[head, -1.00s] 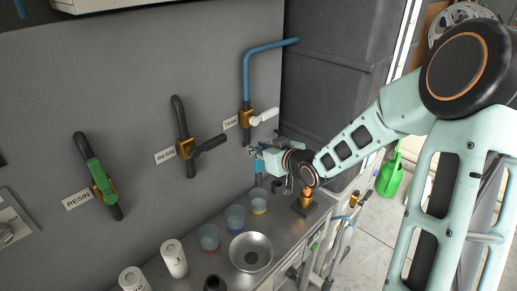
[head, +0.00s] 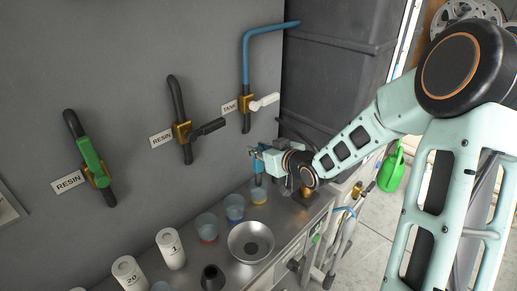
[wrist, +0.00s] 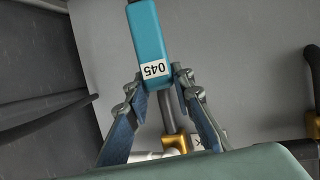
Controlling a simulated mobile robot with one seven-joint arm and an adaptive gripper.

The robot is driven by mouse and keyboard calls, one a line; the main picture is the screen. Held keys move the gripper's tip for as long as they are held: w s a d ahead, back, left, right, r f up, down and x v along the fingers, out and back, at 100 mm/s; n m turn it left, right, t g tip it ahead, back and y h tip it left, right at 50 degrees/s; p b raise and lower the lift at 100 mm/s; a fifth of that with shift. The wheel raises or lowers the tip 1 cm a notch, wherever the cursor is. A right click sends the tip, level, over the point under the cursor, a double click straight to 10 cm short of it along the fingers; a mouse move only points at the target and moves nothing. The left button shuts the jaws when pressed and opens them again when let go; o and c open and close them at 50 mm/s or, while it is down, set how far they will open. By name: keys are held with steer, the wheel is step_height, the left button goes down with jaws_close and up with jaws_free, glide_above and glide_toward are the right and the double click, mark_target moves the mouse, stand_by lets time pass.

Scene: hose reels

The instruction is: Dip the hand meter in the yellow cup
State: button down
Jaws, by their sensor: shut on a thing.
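My gripper (head: 262,160) is shut on the hand meter (head: 259,172), a small blue device that hangs below the fingers in the head view. In the wrist view the meter (wrist: 149,45) shows a white label reading 045, between my fingertips (wrist: 158,84). The yellow cup (head: 258,197), a clear cup with yellow at its bottom, stands on the counter directly below the meter in the head view. The meter's lower end is close to the cup's rim; I cannot tell whether it is inside. The cup does not show in the wrist view.
A cup with blue (head: 235,208) and a cup with red (head: 207,228) stand to the left on the steel counter. A round metal basin (head: 250,243) lies in front. White numbered containers (head: 171,250) stand further left. Valves and pipes (head: 184,133) line the grey wall behind.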

mark_target(260, 164)
steer(key=shift+f+b, duration=2.35)
steer(key=shift+f, duration=0.55)
steer(key=shift+r, duration=0.15)
